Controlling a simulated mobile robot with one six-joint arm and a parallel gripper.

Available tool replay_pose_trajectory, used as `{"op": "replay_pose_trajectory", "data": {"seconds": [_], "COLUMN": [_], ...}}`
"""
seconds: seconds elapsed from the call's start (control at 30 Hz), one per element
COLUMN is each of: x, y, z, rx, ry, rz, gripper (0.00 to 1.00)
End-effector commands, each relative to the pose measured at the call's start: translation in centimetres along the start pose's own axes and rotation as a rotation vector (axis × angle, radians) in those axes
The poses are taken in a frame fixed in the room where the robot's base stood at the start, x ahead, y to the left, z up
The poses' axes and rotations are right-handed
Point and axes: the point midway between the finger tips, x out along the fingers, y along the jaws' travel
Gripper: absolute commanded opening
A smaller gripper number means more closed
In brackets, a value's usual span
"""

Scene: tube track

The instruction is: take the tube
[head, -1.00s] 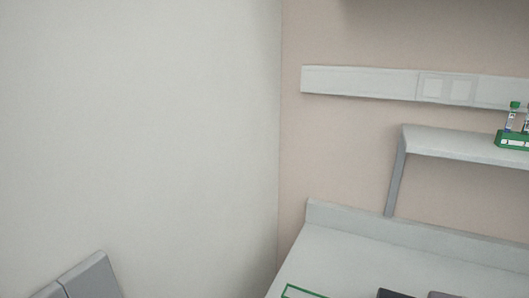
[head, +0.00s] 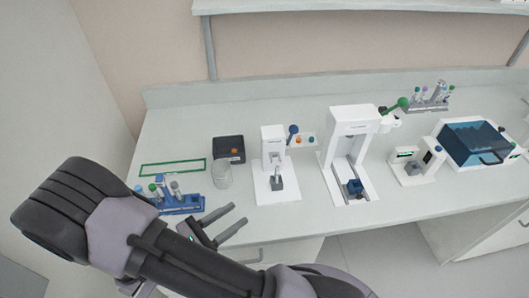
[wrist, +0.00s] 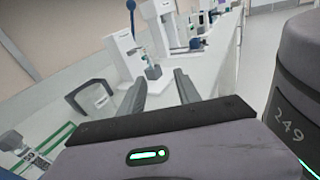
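A blue rack (head: 185,206) holds several upright tubes (head: 175,188) with coloured caps at the left front of the bench. A second, grey rack (head: 428,107) with several capped tubes (head: 419,95) stands at the back right. Which tube is meant, I cannot tell. My gripper (head: 238,214) is just right of the blue rack, near the bench's front edge, pointing right. In the wrist view my gripper (wrist: 160,80) has its fingers apart with nothing between them.
A green outlined rectangle (head: 172,168), a dark box (head: 228,149) and a clear beaker (head: 221,175) are near the blue rack. White devices (head: 274,150) (head: 352,140) and a blue-lidded machine (head: 480,145) stand to the right. A shelf (head: 350,5) is above. Bare bench lies between devices.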

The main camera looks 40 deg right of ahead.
Motion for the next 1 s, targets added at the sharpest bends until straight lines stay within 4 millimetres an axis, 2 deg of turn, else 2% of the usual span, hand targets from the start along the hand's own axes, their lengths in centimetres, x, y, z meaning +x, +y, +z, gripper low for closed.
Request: {"op": "replay_pose_trajectory", "data": {"seconds": [0.1, 0.17, 0.5, 0.67, 0.9, 1.0], "x": [-0.3, 0.4, 9.8, 11.9, 16.2, 16.9], "y": [0.7, 0.9, 1.8, 2.2, 3.2, 3.3], "z": [-1.4, -1.6, -1.2, -0.9, -0.9, -0.7], "rx": [-0.069, -0.078, -0.076, -0.074, -0.075, -0.075], "ry": [-0.063, -0.073, -0.070, -0.070, -0.069, -0.069], "rz": [0.089, 0.101, 0.095, 0.099, 0.097, 0.099], "gripper": [0.39, 0.39, 0.39, 0.39, 0.39, 0.39]}}
